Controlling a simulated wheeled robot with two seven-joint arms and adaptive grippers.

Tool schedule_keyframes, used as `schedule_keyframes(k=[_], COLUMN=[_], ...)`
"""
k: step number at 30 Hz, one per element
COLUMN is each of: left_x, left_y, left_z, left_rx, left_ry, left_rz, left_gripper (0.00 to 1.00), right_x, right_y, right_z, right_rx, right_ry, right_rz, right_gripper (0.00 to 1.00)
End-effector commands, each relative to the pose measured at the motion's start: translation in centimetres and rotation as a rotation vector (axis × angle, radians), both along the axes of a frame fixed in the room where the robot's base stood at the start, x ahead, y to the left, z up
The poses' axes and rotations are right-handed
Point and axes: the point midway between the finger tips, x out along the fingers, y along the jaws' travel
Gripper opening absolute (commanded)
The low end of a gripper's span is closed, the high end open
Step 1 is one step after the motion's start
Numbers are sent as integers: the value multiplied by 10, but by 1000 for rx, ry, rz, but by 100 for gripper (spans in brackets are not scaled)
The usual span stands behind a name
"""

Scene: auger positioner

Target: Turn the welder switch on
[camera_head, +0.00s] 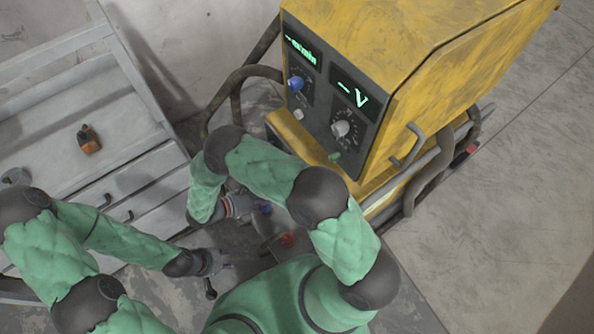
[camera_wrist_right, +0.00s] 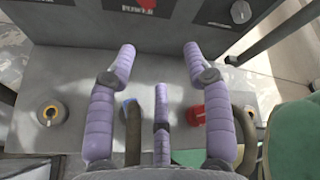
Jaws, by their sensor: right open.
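The welder (camera_head: 400,40) is a yellow machine with a dark control panel, green displays and knobs in the head view. In the right wrist view a red switch (camera_wrist_right: 147,4) sits above the word POWER, cut off by the top edge, so its position cannot be told. My right gripper (camera_wrist_right: 160,62) is open and empty, its purple fingers spread below the switch and apart from it in the picture. In the head view my right arm covers the welder's lower front. My left gripper (camera_head: 218,263) is low at the left, small, its fingers unclear.
The welder's lower ledge carries a red connector (camera_wrist_right: 196,116), a blue connector (camera_wrist_right: 130,106) and a yellow-ringed socket (camera_wrist_right: 52,113); a cable runs close to the fingers. A grey bench (camera_head: 80,110) with an orange object (camera_head: 88,139) stands left. Floor at right is clear.

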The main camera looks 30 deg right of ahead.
Motion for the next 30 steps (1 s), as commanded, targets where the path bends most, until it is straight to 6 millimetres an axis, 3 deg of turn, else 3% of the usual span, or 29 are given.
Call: schedule_keyframes(k=[3, 8, 24, 30], left_x=[0, 0, 1, 1], left_y=[0, 0, 0, 0], left_z=[-4, -6, -33, -38], left_rx=[0, 0, 0, 0], left_ry=[0, -1, -1, -1], left_rz=[0, 0, 0, 0], left_gripper=[40, 40, 40, 40], right_x=[18, 25, 35, 38], right_y=[10, 10, -70, -86], right_z=[16, 24, 0, -4], right_rx=[-93, -140, -139, -138], right_ry=[-12, -16, -16, -17], right_rz=[86, 119, 115, 117], right_gripper=[51, 51, 51, 51])
